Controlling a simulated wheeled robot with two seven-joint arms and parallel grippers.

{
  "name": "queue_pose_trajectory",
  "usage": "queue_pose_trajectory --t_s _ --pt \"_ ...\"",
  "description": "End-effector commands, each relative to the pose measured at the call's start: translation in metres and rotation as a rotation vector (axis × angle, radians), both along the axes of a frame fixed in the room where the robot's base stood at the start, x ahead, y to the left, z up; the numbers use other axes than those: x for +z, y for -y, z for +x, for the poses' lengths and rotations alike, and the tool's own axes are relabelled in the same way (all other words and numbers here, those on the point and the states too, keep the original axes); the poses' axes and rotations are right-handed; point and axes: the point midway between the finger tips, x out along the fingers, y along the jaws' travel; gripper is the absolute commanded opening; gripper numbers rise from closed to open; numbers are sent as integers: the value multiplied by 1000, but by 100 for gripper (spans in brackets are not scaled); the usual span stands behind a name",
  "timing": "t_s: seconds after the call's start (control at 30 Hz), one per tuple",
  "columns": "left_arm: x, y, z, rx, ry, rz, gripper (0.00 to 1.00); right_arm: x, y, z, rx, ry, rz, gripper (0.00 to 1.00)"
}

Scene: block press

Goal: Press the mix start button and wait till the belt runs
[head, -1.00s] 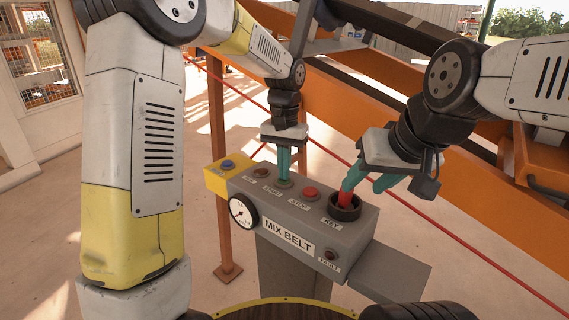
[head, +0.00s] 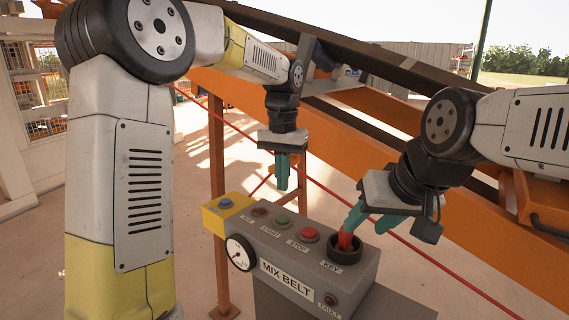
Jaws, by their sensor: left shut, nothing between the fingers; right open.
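The grey control box labelled MIX BELT (head: 287,277) stands in the lower middle of the head view. Its green START button (head: 282,220) is in plain sight on the top face. My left gripper (head: 282,187) is shut and empty, with its teal fingertips a little above the START button and apart from it. The red STOP button (head: 309,235) sits to the right. A red key (head: 345,239) stands in the black KEY socket (head: 345,254). My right gripper (head: 367,222) is open at the key; whether a finger touches it I cannot tell.
A blue button (head: 226,203) on a yellow block, a dark brownish button or lamp (head: 258,211), a round gauge (head: 240,252) and a dark FAULT lamp (head: 330,300) are on the box. An orange conveyor frame (head: 240,96) and a red cord (head: 330,190) run behind it.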

Motion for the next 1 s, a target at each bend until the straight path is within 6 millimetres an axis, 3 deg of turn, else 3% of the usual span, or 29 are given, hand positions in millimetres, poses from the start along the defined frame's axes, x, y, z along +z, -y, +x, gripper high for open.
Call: queue_pose_trajectory --t_s 0.1,0.3,1.0 --pt "23 1 1 -1 3 -2 0 0 0 0 0 0 0 45" --pt "43 1 2 -2 2 -2 0 0 0 0 0 0 0 45" --pt "51 -6 -4 7 19 -11 0 0 0 0 0 0 0 45"
